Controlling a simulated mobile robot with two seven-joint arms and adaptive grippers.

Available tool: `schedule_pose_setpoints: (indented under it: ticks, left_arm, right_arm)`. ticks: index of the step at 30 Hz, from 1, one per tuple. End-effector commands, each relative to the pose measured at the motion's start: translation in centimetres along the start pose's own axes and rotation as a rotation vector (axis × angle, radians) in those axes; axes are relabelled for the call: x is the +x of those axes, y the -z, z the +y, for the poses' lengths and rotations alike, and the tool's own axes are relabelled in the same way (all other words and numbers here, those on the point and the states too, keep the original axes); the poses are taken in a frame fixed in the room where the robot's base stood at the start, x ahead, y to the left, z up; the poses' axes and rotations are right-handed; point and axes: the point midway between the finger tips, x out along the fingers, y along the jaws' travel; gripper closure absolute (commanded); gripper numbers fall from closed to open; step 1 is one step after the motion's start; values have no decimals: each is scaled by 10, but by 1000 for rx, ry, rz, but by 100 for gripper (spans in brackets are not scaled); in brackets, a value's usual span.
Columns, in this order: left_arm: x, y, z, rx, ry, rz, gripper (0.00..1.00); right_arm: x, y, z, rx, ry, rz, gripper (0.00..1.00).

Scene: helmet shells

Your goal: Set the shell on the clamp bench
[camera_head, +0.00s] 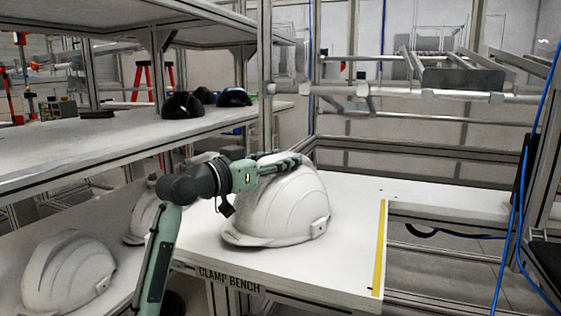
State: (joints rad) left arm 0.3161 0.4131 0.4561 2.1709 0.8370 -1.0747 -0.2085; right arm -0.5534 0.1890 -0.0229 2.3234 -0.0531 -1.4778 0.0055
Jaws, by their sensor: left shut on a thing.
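A white helmet shell (280,212) is on or just over the white bench top labelled CLAMP BENCH (345,262). It looks upright, with its brim low; I cannot tell whether the brim touches the surface. My left arm comes up from the bottom, and my left gripper (290,162) is at the top of this shell, shut on it. The gripper and wrist hide part of the shell's crown and left side. My right gripper is not in view.
More white shells (68,272) stand on the surface at the left. A shelf (60,150) behind holds several black items (182,105). A yellow strip (379,250) marks the bench's right end. Metal posts and a blue cable (520,200) stand at the right.

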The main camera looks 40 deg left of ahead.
Motion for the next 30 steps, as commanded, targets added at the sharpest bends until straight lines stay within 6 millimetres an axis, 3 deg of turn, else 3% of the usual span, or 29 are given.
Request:
schedule_pose_setpoints:
  ticks: [3,9,10,15,24,30]
  left_arm:
    - [-1,1,-1,2,1,5,100]
    - [0,-1,-1,2,1,4,100]
    - [0,-2,-1,2,1,2,54]
    - [0,-2,-1,1,1,2,35]
    - [0,1,-1,1,1,3,35]
    - [-26,-2,-1,5,4,2,35]
  right_arm:
    - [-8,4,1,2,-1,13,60]
    - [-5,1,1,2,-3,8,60]
    - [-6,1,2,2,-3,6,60]
    - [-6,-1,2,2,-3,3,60]
    - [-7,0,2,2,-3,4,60]
    - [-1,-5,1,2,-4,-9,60]
